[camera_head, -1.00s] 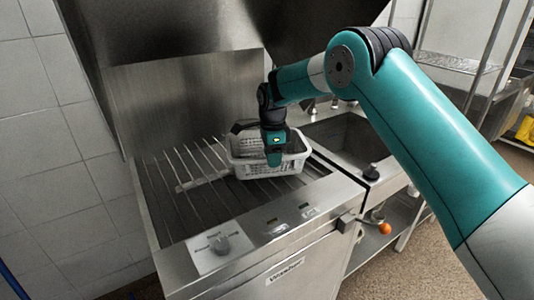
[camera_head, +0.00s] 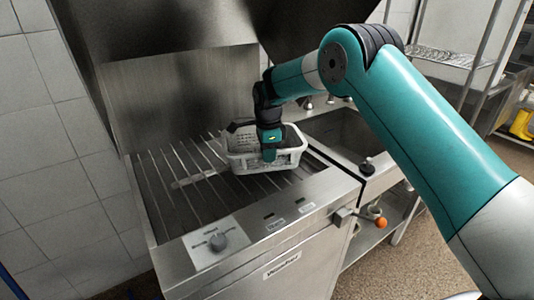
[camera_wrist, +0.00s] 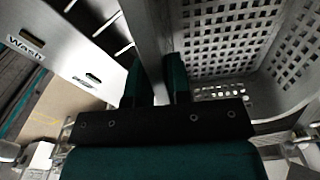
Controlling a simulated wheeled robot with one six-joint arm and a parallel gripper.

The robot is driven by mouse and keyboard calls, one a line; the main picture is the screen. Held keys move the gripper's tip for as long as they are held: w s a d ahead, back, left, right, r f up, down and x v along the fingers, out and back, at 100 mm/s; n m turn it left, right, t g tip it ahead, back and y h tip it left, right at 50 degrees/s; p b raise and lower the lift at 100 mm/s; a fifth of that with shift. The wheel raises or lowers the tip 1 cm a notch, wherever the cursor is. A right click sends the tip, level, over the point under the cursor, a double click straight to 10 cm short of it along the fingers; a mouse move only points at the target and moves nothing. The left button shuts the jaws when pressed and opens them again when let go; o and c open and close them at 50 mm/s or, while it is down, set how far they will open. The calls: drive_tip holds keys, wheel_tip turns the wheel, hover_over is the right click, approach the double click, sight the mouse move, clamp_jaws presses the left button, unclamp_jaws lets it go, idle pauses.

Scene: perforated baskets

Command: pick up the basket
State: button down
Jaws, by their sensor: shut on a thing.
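The basket (camera_head: 240,162) is pale, with perforated walls. In the head view it is at the back right of the slatted metal rack, and I cannot tell whether it touches the slats. My gripper (camera_head: 269,156) points down at its near side and hides part of the rim and the inside. In the wrist view the fingers (camera_wrist: 158,82) are shut with the basket's wall between them. The basket's perforated inside (camera_wrist: 225,35) fills the upper right there.
The slatted rack (camera_head: 185,205) is bare left of the basket. A sink basin (camera_head: 345,135) lies to the right, with an orange knob (camera_head: 380,222) below. A steel panel (camera_head: 195,95) stands behind.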

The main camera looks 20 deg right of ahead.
drive_tip(key=shift+r, duration=0.4)
wheel_tip(320, 180, up, 2)
drive_tip(key=shift+r+b, duration=0.25)
drive_tip(key=shift+b, duration=0.15)
drive_tip(key=s+d+b, duration=0.2)
drive_tip(key=s, duration=0.6)
drive_tip(key=s+d+b, duration=0.1)
drive_tip(key=s+d, duration=0.2)
drive_tip(key=s, duration=0.6)
drive_tip(key=shift+d+b, duration=0.3)
drive_tip(key=shift+b, duration=0.1)
